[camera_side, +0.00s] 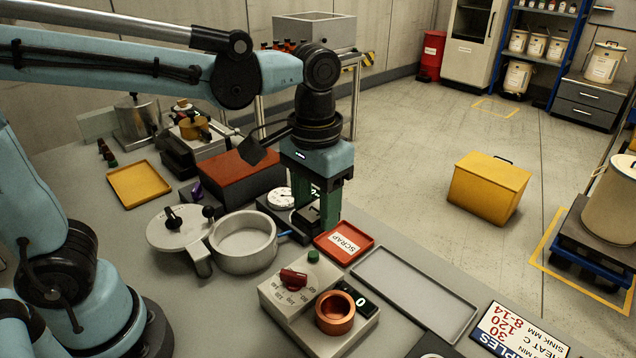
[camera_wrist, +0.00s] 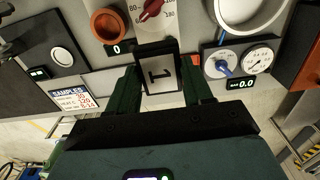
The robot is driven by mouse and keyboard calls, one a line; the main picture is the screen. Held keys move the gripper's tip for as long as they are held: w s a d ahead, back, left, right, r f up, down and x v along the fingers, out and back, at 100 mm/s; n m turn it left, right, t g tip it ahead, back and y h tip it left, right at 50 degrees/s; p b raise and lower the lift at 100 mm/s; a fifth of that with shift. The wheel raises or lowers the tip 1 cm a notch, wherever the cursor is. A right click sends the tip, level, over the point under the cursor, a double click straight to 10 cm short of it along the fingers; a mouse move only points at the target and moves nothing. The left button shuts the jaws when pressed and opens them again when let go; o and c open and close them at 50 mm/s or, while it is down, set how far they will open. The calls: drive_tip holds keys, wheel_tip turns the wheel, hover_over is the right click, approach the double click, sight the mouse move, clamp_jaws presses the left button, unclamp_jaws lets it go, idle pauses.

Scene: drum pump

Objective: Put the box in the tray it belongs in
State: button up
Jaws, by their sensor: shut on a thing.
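My gripper (camera_side: 315,208) points down over the bench, between the round gauge and the red tray. In the wrist view my gripper (camera_wrist: 160,84) has its fingers on either side of a dark box (camera_wrist: 157,49) and is shut on it. The box has a pale face marked "1" and also shows low between the fingers in the side view (camera_side: 307,214). A red tray (camera_side: 323,245) labelled SCRAP lies just right of the gripper. A yellow tray (camera_side: 112,184) is at the far left, and a long grey tray (camera_side: 372,303) is at the lower right; both look empty.
An open pot (camera_side: 243,260) with its lid (camera_side: 172,237) beside it stands left of the gripper. A control unit (camera_side: 310,325) with a red knob and copper cup stands in front. A red-brown block (camera_side: 240,166) is behind. A samples sign (camera_side: 520,332) lies at right.

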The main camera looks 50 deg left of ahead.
drive_tip(key=w+d+f, duration=0.3)
drive_tip(key=d, duration=0.1)
drive_tip(key=w+d+f, duration=0.3)
drive_tip(key=w+d, duration=0.1)
drive_tip(key=w+d+f, duration=0.3)
drive_tip(key=w+d, duration=0.1)
drive_tip(key=d, duration=0.1)
drive_tip(key=shift+w+f, duration=0.1)
drive_tip(key=shift+a+f, duration=0.1)
drive_tip(key=shift+f, duration=0.95)
drive_tip(key=shift+f, duration=1.7)
idle(1.3)
drive_tip(key=o, duration=1.5)
drive_tip(key=shift+c, duration=0.2)
drive_tip(key=shift+r, duration=0.1)
